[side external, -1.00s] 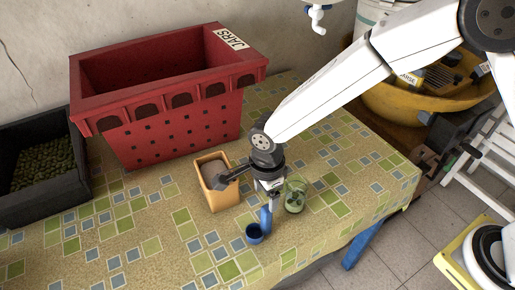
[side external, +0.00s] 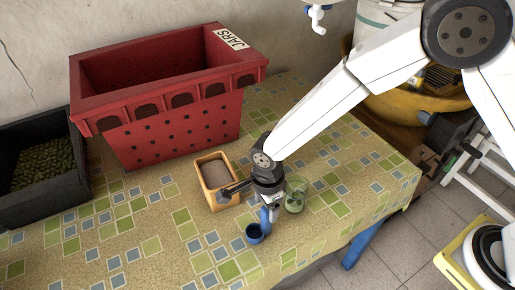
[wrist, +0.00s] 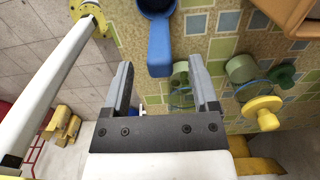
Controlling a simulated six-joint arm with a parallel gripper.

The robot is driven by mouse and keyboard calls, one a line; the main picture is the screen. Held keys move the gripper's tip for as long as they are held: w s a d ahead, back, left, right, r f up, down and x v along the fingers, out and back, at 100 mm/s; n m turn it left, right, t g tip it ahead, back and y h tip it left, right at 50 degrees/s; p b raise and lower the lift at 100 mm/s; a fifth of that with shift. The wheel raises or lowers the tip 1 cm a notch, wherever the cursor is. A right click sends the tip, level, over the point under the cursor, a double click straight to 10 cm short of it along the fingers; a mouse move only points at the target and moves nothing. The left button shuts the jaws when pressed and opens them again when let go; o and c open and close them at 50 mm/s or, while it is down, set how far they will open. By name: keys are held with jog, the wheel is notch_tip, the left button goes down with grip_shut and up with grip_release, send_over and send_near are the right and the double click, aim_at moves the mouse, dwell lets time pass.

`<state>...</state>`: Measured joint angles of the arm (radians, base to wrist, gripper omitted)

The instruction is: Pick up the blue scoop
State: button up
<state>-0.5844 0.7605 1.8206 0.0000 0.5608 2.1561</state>
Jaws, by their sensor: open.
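The blue scoop (side external: 254,234) rests on the tiled-pattern tablecloth near the table's front edge, its handle pointing up toward my gripper (side external: 271,211). In the wrist view the scoop (wrist: 159,50) is at the top centre, its bowl cut off by the frame edge. My gripper (wrist: 159,72) is open, and the end of the handle shows between its two fingertips. Nothing is held. I cannot tell how far the fingertips are above or around the handle. In the side view the fingers partly hide the handle's top.
A glass jar with green contents (side external: 295,197) stands close to the right of my gripper. An orange box of grainy material (side external: 218,199) is just to the left. A red crate (side external: 170,130) labelled JARS and a black crate (side external: 25,205) stand farther back. Cloth left of the scoop is clear.

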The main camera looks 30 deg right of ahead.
jog(key=shift+f, duration=1.6)
grip_shut()
